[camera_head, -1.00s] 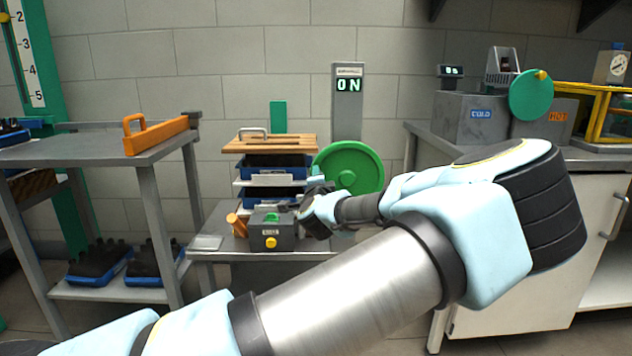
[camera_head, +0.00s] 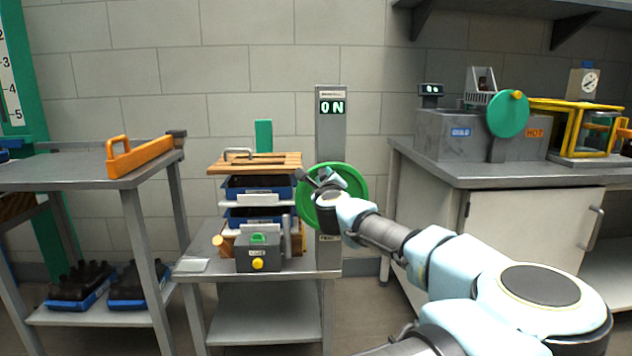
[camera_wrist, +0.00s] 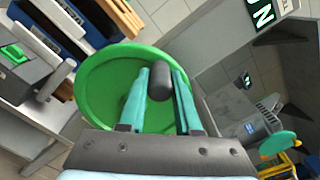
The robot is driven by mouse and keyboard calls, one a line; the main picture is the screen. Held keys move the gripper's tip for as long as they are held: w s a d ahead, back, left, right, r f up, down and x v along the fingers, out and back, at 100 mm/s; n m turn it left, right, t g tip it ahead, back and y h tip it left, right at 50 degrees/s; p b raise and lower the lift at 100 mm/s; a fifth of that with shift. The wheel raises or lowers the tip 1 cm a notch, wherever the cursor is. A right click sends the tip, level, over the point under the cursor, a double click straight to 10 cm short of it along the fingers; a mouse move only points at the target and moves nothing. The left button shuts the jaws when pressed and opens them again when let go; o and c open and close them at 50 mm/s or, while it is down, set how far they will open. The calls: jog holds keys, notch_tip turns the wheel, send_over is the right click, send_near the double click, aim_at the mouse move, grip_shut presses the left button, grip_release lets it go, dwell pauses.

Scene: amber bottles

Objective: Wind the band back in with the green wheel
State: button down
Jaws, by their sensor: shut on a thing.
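The large green wheel (camera_head: 352,180) stands upright at the right of the tray stack, on a grey post. In the wrist view the wheel (camera_wrist: 105,95) fills the middle, with a dark, rounded handle (camera_wrist: 160,84) standing out from its face. My gripper (camera_wrist: 161,75) is shut on this handle, with a teal finger on each side. In the head view my gripper (camera_head: 322,183) is in front of the wheel and hides part of it. I cannot make out the band clearly in either view.
Blue trays (camera_head: 245,188) are stacked under a wooden board (camera_head: 230,167) on a low bench. A grey box with a yellow knob (camera_head: 258,264) stands in front. The post's display (camera_head: 332,107) reads "ON". A smaller green disc (camera_head: 507,115) is on the right counter.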

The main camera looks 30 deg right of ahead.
jog(key=shift+s+d+r+m, duration=0.15)
jog(key=shift+s+d+m, duration=0.15)
jog(key=shift+d+m, duration=0.45)
jog(key=shift+s+d+r+m, duration=0.15)
jog(key=shift+s+d+m, duration=0.15)
jog(key=shift+d+m, duration=0.45)
jog(key=shift+a, duration=0.15)
jog(key=c, duration=0.6)
grip_release()
jog(key=shift+s+a, duration=0.1)
